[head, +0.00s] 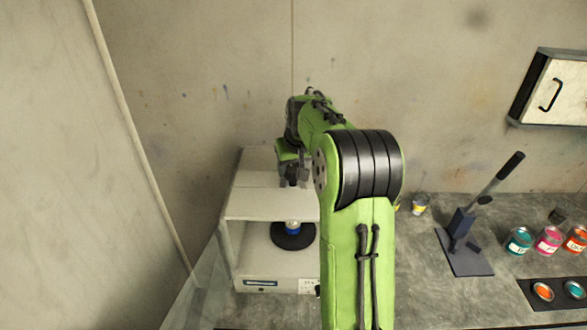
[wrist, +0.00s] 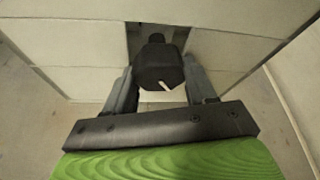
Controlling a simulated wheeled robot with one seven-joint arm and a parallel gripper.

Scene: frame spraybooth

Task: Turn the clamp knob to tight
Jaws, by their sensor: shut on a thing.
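The clamp knob (wrist: 155,66) is dark and faceted, with a white pointer mark on its face towards the lower right in the wrist view. My gripper (wrist: 159,78) has one finger on each side of the knob and is shut on it. In the head view my gripper (head: 292,176) is above the top of a white box-shaped machine (head: 262,204), and the knob is hard to make out there. Inside the machine's open front, a small can with a blue band (head: 292,227) stands on a round black plate (head: 291,241).
My green arm covers the machine's right side. To the right on the grey bench are a black lever press (head: 462,245), several paint cans (head: 518,241) and a black tray (head: 560,293). Walls stand behind and left.

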